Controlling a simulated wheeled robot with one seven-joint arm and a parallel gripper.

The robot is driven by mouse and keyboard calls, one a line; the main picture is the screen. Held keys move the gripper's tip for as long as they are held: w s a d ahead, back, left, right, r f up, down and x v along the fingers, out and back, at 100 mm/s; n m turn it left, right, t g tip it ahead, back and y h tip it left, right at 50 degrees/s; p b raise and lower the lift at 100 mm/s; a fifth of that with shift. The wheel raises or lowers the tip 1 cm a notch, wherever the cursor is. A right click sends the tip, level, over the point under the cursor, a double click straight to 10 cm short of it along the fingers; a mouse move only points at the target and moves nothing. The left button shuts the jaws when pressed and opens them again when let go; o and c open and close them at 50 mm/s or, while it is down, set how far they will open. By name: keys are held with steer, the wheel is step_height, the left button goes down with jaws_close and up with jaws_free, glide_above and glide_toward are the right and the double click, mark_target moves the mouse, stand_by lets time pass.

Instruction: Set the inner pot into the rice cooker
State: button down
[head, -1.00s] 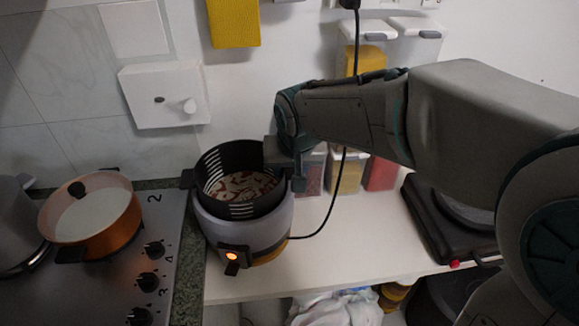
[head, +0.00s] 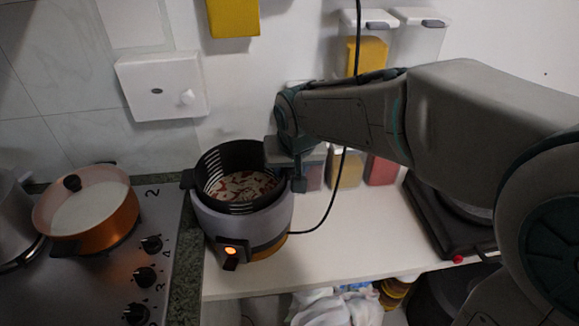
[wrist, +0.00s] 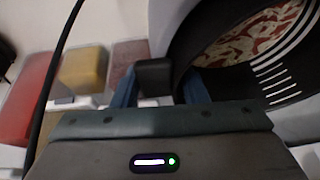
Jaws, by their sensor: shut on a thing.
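The black inner pot (head: 212,172) has slotted walls and a red-and-white patterned inside. In the head view it sits partly down inside the grey rice cooker (head: 222,222), with its upper wall above the cooker's rim. The cooker's front switch glows orange. My gripper (head: 284,168) is at the pot's right side in the head view. In the wrist view my gripper (wrist: 160,84) is shut on the pot's black side handle, and the pot (wrist: 190,45) fills the upper right. The pot's underside is hidden inside the cooker.
An orange pot (head: 115,222) stands on the stove (head: 165,215) at left. Spice dispensers (head: 383,170) stand behind my arm. A black appliance (head: 425,215) is at right. A black cord (head: 335,195) runs from the cooker up the wall. The counter (head: 340,250) front is clear.

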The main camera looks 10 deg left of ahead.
steer(key=shift+f, duration=0.1)
steer(key=c, duration=0.8)
jaws_free()
